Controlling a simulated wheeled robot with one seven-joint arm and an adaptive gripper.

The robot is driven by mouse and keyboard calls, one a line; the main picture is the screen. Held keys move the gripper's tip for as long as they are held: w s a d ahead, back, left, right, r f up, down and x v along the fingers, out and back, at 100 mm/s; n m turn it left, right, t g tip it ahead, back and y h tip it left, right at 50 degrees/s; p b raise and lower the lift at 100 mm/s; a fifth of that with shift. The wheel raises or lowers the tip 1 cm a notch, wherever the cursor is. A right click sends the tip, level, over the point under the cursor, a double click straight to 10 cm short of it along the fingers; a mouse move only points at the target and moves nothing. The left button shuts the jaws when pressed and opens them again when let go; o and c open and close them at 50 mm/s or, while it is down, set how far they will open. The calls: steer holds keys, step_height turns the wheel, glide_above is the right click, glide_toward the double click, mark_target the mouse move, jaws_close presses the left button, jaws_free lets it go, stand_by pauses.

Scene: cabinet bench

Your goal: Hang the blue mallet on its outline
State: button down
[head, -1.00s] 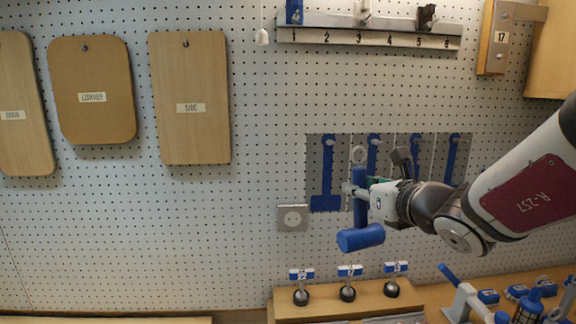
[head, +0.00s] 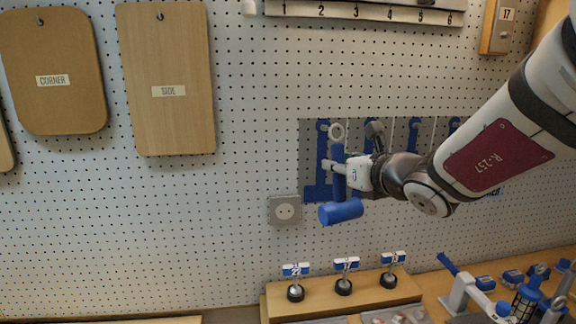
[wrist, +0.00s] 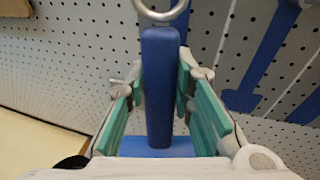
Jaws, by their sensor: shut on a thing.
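The blue mallet (head: 341,211) hangs head down from my gripper (head: 338,168), in front of the pegboard's grey panel. My gripper is shut on the mallet's handle. In the wrist view the handle (wrist: 160,85) stands between the green finger pads, with a metal ring (wrist: 161,10) at its end and the blue head (wrist: 157,147) below. The blue mallet outline (head: 318,185) on the grey panel lies just behind and left of the held mallet, partly covered by it. I cannot tell the gap between mallet and board.
More blue outlines lie to the right, partly hidden by my arm. A grey socket plate (head: 285,210) sits below left of the mallet. A wooden stand (head: 345,300) with several blue-and-white tags is below. A numbered rail (head: 365,12) is above. Wooden boards (head: 168,80) hang at left.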

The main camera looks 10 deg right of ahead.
steer(key=shift+w+f+b, duration=0.25)
steer(key=shift+w+b, duration=0.25)
steer(key=shift+w, duration=0.95)
steer(key=shift+w+f+b, duration=0.2)
steer(key=shift+w+b, duration=0.25)
steer(key=shift+w, duration=1)
